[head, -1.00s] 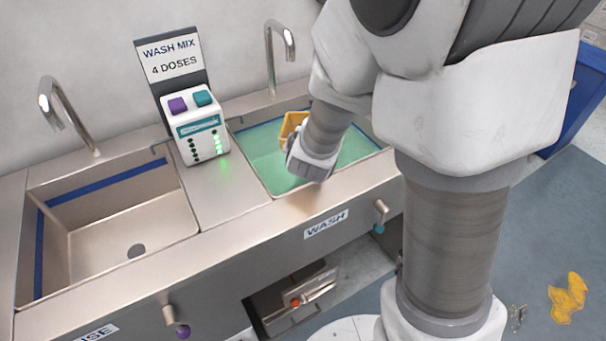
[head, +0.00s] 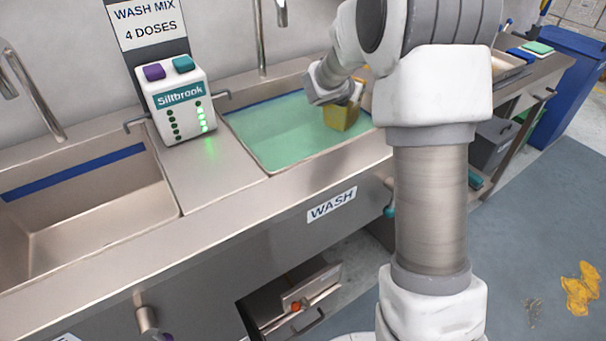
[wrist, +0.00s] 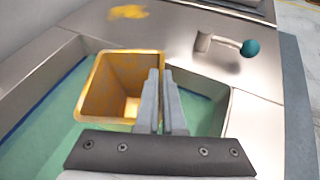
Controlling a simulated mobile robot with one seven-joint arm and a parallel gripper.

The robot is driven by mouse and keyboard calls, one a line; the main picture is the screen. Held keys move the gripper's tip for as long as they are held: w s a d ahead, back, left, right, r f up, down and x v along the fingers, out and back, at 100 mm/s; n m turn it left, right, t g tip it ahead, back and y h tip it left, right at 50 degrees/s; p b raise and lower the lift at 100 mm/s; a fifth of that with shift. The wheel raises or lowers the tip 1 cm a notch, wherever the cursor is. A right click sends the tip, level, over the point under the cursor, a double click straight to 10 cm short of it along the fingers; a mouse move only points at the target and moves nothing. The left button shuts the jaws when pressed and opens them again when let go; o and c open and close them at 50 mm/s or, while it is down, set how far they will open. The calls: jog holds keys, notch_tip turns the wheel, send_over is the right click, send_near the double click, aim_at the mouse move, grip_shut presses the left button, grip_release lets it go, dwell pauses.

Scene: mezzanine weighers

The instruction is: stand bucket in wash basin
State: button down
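The yellow bucket (head: 342,114) is upright or nearly so in the right part of the wash basin (head: 250,112), over teal liquid. I cannot tell whether its base rests on the basin floor. In the wrist view the bucket (wrist: 105,95) is open-topped and looks empty, with a square mouth. My gripper (wrist: 162,80) has its two fingers close together at the bucket's right wall, pinching it at the rim. In the head view my gripper (head: 350,92) reaches the bucket from above and behind, and its fingertips are partly hidden.
A dispenser (head: 180,105) with green lights stands between the wash basin and the empty left basin (head: 90,215). A tap (head: 262,40) rises behind the wash basin. A teal-knobbed valve (wrist: 249,48) sticks out of the front panel. A blue bin (head: 570,80) stands at far right.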

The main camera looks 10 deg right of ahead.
jog(key=shift+w+d+f, duration=0.2)
jog(key=shift+d, duration=0.1)
jog(key=shift+a+f, duration=0.1)
jog(key=shift+f, duration=0.05)
jog(key=a+f+b, duration=0.4)
jog(key=a+f, duration=0.6)
jog(key=a, duration=0.1)
jog(key=shift+s+f, duration=0.25)
jog(key=shift+f, duration=0.05)
jog(key=shift+a+f, duration=0.1)
jog(key=shift+f+b, duration=0.55)
jog(key=shift+b, duration=0.25)
jog(key=c, duration=1)
grip_release()
jog(key=shift+c, duration=0.2)
